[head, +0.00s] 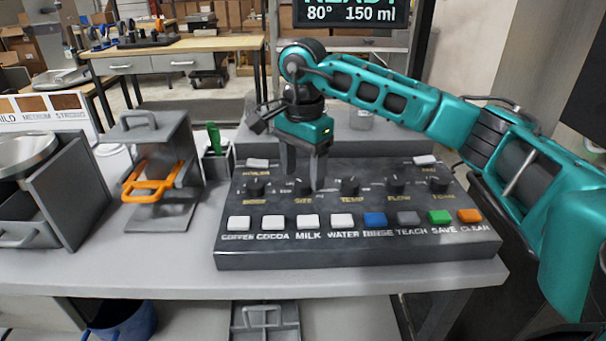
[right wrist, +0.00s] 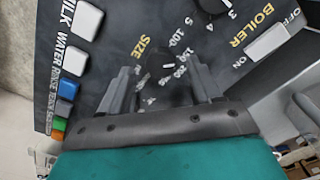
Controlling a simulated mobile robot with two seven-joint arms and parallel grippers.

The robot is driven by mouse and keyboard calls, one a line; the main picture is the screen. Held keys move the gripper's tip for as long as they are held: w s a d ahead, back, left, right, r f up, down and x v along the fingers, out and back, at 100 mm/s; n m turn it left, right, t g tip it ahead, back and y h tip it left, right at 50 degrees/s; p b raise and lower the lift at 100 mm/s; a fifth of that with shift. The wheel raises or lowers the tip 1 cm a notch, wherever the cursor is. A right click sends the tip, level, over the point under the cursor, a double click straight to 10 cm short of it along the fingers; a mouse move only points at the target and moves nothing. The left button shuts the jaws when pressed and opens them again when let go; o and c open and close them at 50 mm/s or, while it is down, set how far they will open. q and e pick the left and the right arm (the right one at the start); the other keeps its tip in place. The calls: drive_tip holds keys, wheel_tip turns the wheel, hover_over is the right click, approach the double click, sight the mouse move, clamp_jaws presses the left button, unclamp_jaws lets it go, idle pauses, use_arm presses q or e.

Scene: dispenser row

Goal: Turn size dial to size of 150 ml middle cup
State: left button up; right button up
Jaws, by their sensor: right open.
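The size dial (head: 303,187) is a small dark knob on the black control panel (head: 350,257), second from the left in the dial row. In the right wrist view the dark size dial (right wrist: 168,92) lies between my right gripper's fingers, with SIZE lettering and small numbers around it. Its setting is too small to read surely. My right gripper (head: 305,179) points down over the dial, fingers apart on either side; I cannot tell whether they touch it. It also shows in the right wrist view (right wrist: 163,72). The display (head: 350,13) reads 80° 150 ml. My left gripper is out of view.
Coloured buttons, such as the blue rinse button (head: 375,220), line the panel's front. A grey stand with an orange handle (head: 152,183) is left.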

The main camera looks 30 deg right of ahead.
sight(303, 182)
wheel_tip(303, 182, up, 11)
drive_tip(key=p, duration=0.1)
idle(0.7)
